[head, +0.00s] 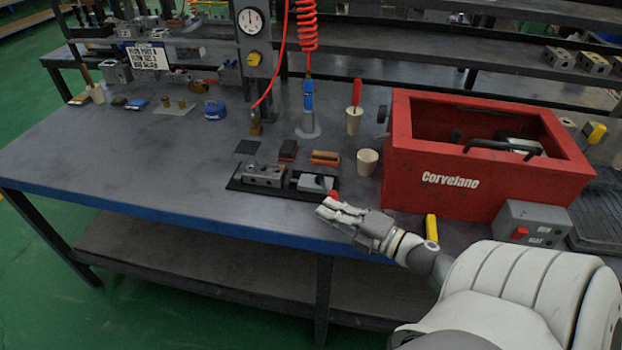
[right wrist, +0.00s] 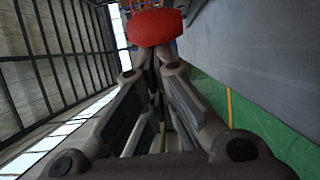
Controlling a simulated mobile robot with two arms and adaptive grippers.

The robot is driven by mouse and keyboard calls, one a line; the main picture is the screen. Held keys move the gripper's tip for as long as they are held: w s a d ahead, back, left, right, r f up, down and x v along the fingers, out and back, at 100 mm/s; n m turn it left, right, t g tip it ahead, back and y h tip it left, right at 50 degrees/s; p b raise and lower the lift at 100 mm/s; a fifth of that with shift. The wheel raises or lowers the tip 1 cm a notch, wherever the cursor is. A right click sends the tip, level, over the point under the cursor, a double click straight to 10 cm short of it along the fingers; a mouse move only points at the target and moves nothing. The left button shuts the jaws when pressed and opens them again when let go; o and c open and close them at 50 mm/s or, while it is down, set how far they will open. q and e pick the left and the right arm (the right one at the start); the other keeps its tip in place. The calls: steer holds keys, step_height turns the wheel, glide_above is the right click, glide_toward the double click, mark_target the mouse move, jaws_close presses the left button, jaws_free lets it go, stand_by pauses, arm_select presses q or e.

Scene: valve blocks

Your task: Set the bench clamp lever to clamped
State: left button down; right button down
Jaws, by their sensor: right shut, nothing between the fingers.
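The bench clamp (head: 312,183) sits on a dark plate (head: 240,187) near the front edge of the bench, beside a grey metal valve block (head: 264,174). The clamp lever's red knob (head: 333,195) shows at the clamp's right front, just above my right gripper (head: 325,207). The right gripper is shut and empty. In the right wrist view the red knob (right wrist: 155,27) is straight beyond the closed fingertips (right wrist: 157,58); whether they touch it I cannot tell. The lever's shaft is mostly hidden. My left gripper is not in view.
A red Corvelano toolbox (head: 480,165) stands right of the clamp, with a grey switch box (head: 530,223) in front. A beige cup (head: 367,161) and small red and orange blocks (head: 325,157) lie behind the clamp. The bench (head: 130,170) is clear at front left.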

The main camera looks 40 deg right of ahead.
steer(key=d, duration=0.1)
steer(key=s+d, duration=0.1)
steer(key=d, duration=0.1)
steer(key=shift+s+d+p, duration=0.1)
steer(key=shift+s+p, duration=0.1)
steer(key=shift+p, duration=0.1)
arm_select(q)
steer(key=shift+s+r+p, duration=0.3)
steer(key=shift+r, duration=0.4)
arm_select(e)
steer(key=shift+s+d, duration=0.15)
steer(key=shift+d, duration=0.65)
steer(key=shift+s+d, duration=0.15)
steer(key=shift+d, duration=0.6)
steer(key=shift+r, duration=0.1)
step_height(320, 180, up, 10)
steer(key=shift+f, duration=0.2)
